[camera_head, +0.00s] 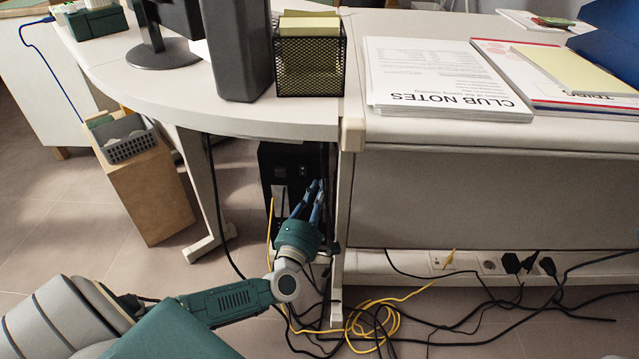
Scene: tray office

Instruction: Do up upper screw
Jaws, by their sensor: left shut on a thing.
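A black computer case (283,163) stands in the shade under the desk, left of the white side panel. My left gripper (308,203), with blue fingers, reaches up to the lower right part of the case from below. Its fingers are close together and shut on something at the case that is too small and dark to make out. The upper screw cannot be told apart at this distance, and the fingers cover part of that area. My right gripper is not in view.
A desk leg (207,200) stands left of the arm, a side panel right of it. A yellow cable (370,325) and black cables lie on the floor below. A wooden box with a grey basket (128,148) stands at left. Papers (440,80) lie on the desk.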

